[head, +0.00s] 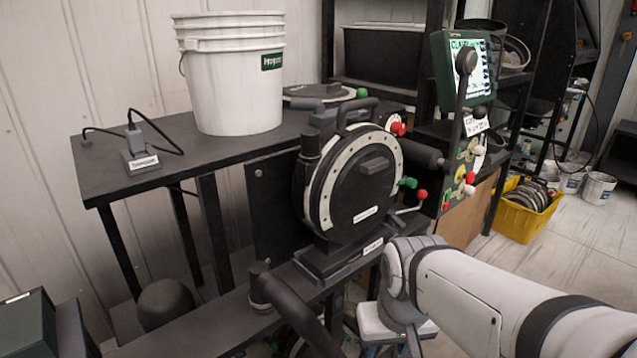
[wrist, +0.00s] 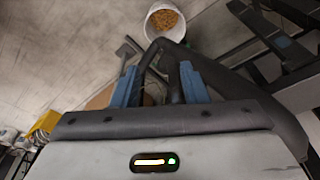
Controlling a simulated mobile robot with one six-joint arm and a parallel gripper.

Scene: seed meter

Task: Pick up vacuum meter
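A large round black meter with a pale ring (head: 355,185) stands upright on a black bracket at the front of the bench, in the middle of the head view. I take it to be the vacuum meter; its small labels are unreadable. In the wrist view my gripper (wrist: 158,78) shows two blue-padded fingers spread apart, with no object clearly held between them. The meter is not recognisable in the wrist view. In the head view my arm reaches in from the right, below and right of the meter, and the gripper's fingers are hidden.
A white bucket (head: 232,80) and a small cabled device (head: 140,160) stand on the black bench (head: 105,178). A screen (head: 466,65) and lever panel stand right of the meter. A yellow crate (head: 528,212) sits on the floor. The wrist view shows a bucket of brown grains (wrist: 165,20).

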